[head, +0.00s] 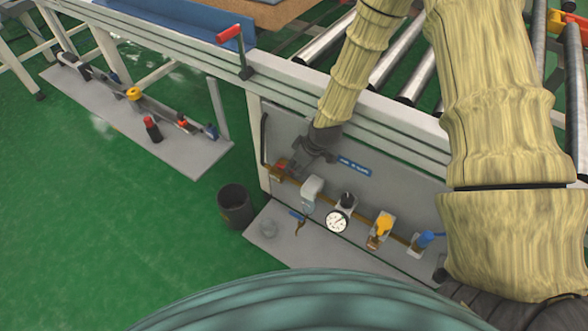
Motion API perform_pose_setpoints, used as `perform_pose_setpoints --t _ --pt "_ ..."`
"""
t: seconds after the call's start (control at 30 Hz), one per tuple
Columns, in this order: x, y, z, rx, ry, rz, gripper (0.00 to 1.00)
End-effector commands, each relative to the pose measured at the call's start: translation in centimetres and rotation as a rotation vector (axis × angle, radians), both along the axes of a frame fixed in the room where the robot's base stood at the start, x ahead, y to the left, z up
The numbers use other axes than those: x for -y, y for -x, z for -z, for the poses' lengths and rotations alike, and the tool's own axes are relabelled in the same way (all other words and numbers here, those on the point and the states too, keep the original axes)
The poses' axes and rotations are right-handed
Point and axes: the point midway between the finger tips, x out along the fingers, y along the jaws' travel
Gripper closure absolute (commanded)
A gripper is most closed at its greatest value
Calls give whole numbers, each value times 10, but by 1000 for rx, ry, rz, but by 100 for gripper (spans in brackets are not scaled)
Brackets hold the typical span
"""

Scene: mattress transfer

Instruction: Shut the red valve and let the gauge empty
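The red valve (282,164) sits at the left end of a brass pipe on the grey panel. Only a small red part of it shows. The round white gauge (337,221) is on the same pipe to the right. Its needle is too small to read.
A yellow valve (384,224) and a blue valve (425,239) lie further right on the pipe. A black bin (235,206) stands on the green floor left of the panel. A red lever (229,34) rises from the frame rail. Metal rollers (324,38) lie behind.

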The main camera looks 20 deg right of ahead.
Motion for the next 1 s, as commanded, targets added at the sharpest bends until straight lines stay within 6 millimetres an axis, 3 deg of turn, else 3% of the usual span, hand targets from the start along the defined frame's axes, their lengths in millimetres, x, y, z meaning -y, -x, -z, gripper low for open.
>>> perform_pose_setpoints --t 0.2,0.57,0.6,0.8,1.0 --pt "-5 -6 18 -1 0 -2 64" --pt "-6 -7 21 0 0 -1 64" --pt "-6 -7 21 0 0 -1 66" --pt "-6 -7 21 0 0 -1 100" --pt "-6 -7 21 0 0 -1 100"
